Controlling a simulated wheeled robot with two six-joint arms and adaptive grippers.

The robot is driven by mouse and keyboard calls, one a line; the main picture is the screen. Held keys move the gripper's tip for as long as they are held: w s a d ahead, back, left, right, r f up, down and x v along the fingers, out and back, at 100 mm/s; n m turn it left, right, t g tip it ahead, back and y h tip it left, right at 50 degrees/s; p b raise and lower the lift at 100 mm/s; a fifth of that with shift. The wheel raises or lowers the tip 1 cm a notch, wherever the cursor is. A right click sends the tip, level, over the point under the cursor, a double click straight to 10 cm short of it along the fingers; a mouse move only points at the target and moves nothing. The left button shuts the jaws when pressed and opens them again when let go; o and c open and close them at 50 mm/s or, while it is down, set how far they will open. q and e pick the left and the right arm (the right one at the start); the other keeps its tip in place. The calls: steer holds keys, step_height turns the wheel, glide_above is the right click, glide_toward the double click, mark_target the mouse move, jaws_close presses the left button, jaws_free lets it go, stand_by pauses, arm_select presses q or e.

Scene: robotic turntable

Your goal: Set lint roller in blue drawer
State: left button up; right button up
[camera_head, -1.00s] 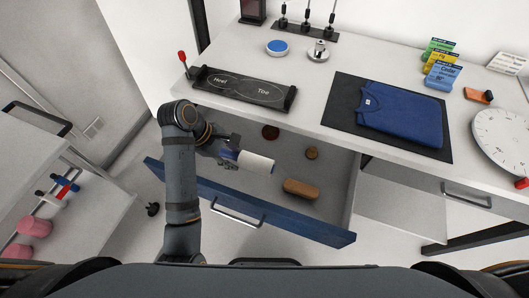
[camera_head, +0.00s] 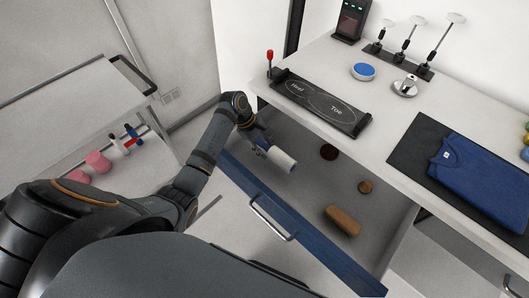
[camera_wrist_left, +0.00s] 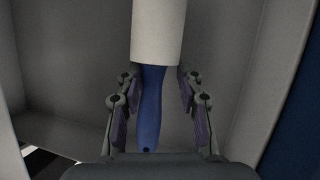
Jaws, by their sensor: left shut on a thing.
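The lint roller has a white cylinder (camera_head: 283,160) and a blue handle (camera_wrist_left: 150,108). My left gripper (camera_head: 260,147) is shut on the blue handle, with its fingers on either side of it in the left wrist view (camera_wrist_left: 155,80). The blue drawer (camera_head: 312,246) is pulled open under the counter. The roller is over the left part of the drawer's grey interior, behind the blue front. I cannot tell how far it is from the drawer floor. My right gripper is not in view.
Inside the drawer are a dark red round item (camera_head: 329,152), a small brown round item (camera_head: 365,187) and a tan brush-like block (camera_head: 343,220). A heel-toe tray (camera_head: 318,103) sits on the counter above. A cart (camera_head: 85,110) stands at left.

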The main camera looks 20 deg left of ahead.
arm_select(q)
steer(key=shift+w+a+f, duration=0.1)
steer(key=shift+a+f, duration=0.1)
steer(key=shift+f, duration=1.6)
steer(key=o, duration=1.2)
steer(key=v, duration=1.2)
steer(key=shift+d+r, duration=0.1)
